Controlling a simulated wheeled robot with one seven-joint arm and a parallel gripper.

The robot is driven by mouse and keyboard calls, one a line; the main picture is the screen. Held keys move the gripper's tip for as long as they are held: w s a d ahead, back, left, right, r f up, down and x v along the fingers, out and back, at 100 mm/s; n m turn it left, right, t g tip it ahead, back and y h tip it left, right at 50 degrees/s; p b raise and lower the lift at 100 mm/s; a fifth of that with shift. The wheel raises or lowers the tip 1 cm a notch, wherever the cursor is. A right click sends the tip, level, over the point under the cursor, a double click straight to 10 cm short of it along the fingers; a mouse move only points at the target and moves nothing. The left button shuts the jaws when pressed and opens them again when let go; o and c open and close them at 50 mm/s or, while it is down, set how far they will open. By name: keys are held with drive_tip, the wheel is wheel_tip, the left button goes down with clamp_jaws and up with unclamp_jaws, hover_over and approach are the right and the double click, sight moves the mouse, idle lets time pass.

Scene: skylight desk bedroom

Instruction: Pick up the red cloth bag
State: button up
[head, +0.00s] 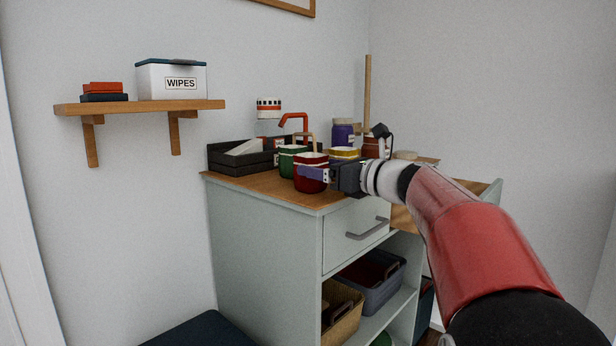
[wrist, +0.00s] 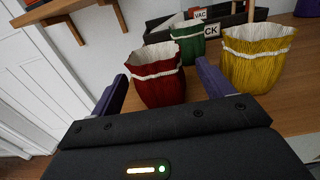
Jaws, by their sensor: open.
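The red cloth bag (head: 311,175) stands upright near the front edge of the cabinet top, with a pale gathered band below its rim. In the wrist view the red cloth bag (wrist: 158,82) sits ahead of my gripper, its lower part between the two finger tips. My gripper (head: 316,174) reaches in from the right at the bag's height. In the wrist view my gripper (wrist: 160,88) is open, with a purple finger on each side of the bag. I cannot tell whether either finger touches it. Nothing is held.
A green bag (wrist: 188,42) stands just behind the red one, and a yellow bag (wrist: 256,60) stands to its right. A dark tray (head: 240,168) lies at the back left. A purple jar (head: 343,133) and an orange-red tap-like thing (head: 294,121) stand behind. The cabinet's left front corner is clear.

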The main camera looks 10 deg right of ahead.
drive_tip(key=x, duration=0.5)
drive_tip(key=shift+w+a+f, duration=0.2)
drive_tip(key=shift+a+f, duration=0.1)
drive_tip(key=shift+f, duration=0.1)
drive_tip(key=c, duration=1.1)
drive_tip(key=shift+o, duration=0.2)
drive_tip(key=shift+r, duration=0.1)
